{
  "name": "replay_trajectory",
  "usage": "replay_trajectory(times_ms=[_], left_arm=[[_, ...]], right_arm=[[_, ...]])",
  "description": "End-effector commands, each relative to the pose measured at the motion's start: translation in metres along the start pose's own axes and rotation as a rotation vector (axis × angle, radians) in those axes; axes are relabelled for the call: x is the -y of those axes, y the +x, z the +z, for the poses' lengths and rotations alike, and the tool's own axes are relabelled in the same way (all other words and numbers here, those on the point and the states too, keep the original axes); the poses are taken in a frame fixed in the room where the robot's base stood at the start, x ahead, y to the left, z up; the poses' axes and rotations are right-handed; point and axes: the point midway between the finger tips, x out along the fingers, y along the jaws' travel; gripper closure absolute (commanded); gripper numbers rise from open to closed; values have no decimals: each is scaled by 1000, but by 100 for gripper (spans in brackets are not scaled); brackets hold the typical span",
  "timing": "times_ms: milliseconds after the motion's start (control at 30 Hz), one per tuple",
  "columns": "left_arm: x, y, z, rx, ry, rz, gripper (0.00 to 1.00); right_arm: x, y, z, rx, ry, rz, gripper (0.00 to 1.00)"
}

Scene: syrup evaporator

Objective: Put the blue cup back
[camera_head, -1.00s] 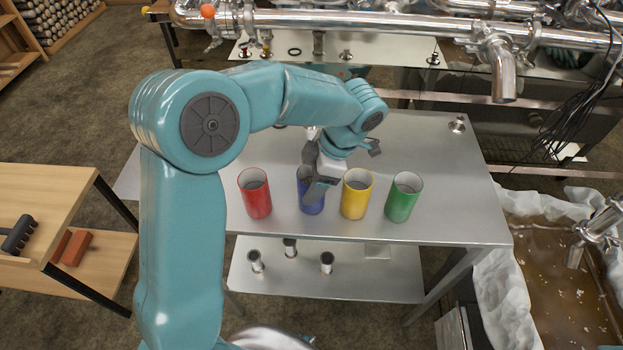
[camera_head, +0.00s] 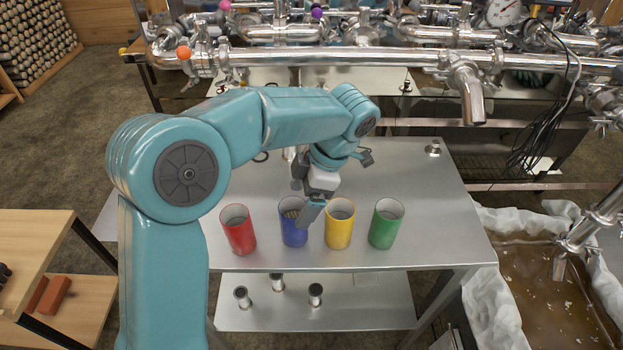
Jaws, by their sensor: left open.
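The blue cup (camera_head: 292,236) stands upright on the steel table (camera_head: 420,215), between the red cup (camera_head: 240,236) and the yellow cup (camera_head: 340,233). The green cup (camera_head: 384,230) stands at the right end of this row. My left gripper (camera_head: 306,207) is open and points down at the blue cup. One finger overlaps the right part of the cup's rim in the picture. The other finger is partly hidden, and I cannot tell if either touches the cup. My right gripper is not in view.
A lower shelf (camera_head: 350,312) holds several small metal cylinders. Steel pipes with a spout (camera_head: 470,95) run behind the table. A lined basin of brown liquid (camera_head: 545,285) is at the right. A wooden table (camera_head: 30,245) is at the left.

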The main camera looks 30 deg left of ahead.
Motion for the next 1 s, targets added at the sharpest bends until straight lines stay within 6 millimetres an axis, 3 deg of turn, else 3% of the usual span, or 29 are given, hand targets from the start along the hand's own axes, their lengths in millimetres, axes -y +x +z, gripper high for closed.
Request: replay_trajectory(times_ms=[100, 333, 1000], left_arm=[[0, -29, 1, 3, -1, 2, 9], [0, -63, 0, 0, 0, 0, 9], [0, -68, 0, -1, 0, -1, 9]], right_arm=[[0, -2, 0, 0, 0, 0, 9], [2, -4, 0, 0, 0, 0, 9], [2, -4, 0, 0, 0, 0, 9]])
